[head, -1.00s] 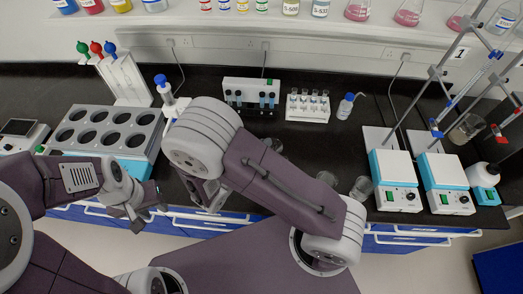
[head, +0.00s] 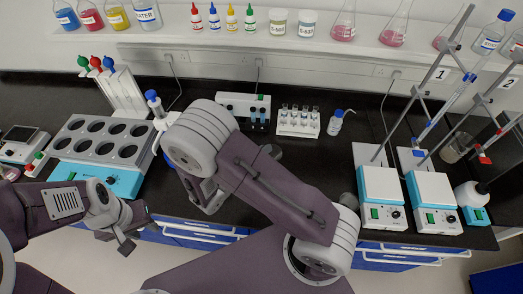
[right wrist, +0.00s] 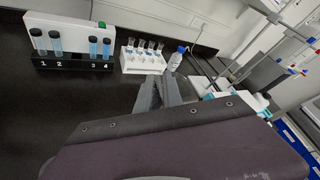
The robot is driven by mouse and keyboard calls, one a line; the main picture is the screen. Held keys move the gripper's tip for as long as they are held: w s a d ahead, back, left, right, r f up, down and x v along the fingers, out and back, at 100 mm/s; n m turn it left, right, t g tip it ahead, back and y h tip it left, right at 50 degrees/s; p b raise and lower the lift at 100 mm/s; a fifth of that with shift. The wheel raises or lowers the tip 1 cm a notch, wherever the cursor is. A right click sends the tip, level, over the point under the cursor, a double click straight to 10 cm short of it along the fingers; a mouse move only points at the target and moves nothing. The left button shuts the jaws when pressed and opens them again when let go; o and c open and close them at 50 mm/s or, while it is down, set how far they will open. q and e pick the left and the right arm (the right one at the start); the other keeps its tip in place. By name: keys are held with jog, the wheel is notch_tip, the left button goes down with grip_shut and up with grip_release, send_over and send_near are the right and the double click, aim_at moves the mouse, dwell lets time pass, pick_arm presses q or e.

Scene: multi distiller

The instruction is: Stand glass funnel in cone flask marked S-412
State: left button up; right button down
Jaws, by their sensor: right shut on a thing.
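My right gripper (right wrist: 162,92) shows only in part in the right wrist view, above a large purple arm link of mine. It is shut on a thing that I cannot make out. In the head view my right arm bends over the middle of the bench and hides most of the area below. My left gripper (head: 136,236) is low at the left, with its fingers apart and nothing between them, near the bench's front edge. I cannot make out the glass funnel. Cone flasks with pink liquid (head: 343,32) stand on the shelf; I cannot read S-412 on any flask.
A grey rack with round holes (head: 105,150) stands at the left. A tube rack (head: 298,122) and wash bottle (head: 336,122) stand at the back. Two hotplates (head: 381,187) (head: 433,190) with clamp stands are at the right. Dark bench left of the hotplates is clear.

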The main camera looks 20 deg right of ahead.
notch_tip(320, 180, down, 5)
jog(key=b, duration=0.4)
jog(key=shift+w, duration=0.1)
jog(key=shift+a+r+p, duration=0.1)
jog(key=shift+r+p, duration=0.05)
jog(key=shift+p, duration=0.15)
dwell(0.8)
jog(key=shift+f+b, duration=1.6)
jog(key=shift+f, duration=0.5)
dwell(0.5)
jog(key=c, duration=1.4)
grip_release()
jog(key=shift+a, duration=0.15)
